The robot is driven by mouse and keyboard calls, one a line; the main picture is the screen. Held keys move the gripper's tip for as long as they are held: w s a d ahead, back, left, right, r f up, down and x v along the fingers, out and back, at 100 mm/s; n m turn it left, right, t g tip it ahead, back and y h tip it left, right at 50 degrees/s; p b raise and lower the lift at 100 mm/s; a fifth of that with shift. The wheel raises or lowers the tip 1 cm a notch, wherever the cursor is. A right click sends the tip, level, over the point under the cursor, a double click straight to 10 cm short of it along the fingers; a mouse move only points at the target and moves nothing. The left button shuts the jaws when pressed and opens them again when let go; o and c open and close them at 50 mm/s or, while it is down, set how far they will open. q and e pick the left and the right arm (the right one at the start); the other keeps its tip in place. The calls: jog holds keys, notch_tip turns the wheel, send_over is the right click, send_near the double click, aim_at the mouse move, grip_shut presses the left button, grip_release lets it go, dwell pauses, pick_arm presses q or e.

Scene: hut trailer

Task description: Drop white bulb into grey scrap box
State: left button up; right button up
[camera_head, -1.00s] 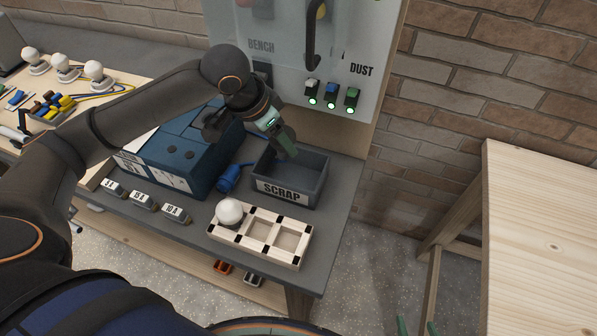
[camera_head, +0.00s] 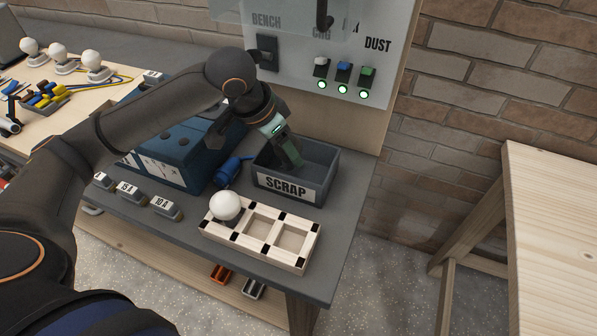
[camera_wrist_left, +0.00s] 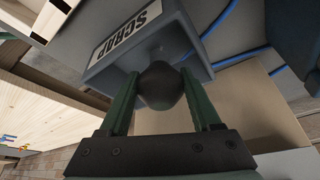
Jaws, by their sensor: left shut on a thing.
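The grey scrap box (camera_head: 318,193), labelled SCRAP, stands open on the bench; its label also shows upside down in the wrist view (camera_wrist_left: 125,38). My left gripper (camera_head: 293,160) reaches down into the box opening. In the wrist view its green fingers are shut on a rounded, bulb-shaped thing (camera_wrist_left: 160,86), which looks dark grey there, not white. That thing is hidden in the head view. A white bulb (camera_head: 226,206) sits in the left end of a wooden tray in front of the box. My right gripper is not in view.
The wooden tray (camera_head: 280,222) has empty compartments beside the bulb. A blue case (camera_head: 182,150) stands left of the box, with a blue plug (camera_head: 228,172) between them. A panel (camera_head: 340,50) with lit switches rises behind. Several white bulbs (camera_head: 65,54) stand at the far left.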

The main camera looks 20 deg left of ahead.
pick_arm(q)
jog(key=o, duration=1.4)
jog(key=p+v, duration=0.2)
jog(key=v, duration=1)
jog(key=shift+s+r, duration=0.1)
jog(key=shift+r, duration=0.15)
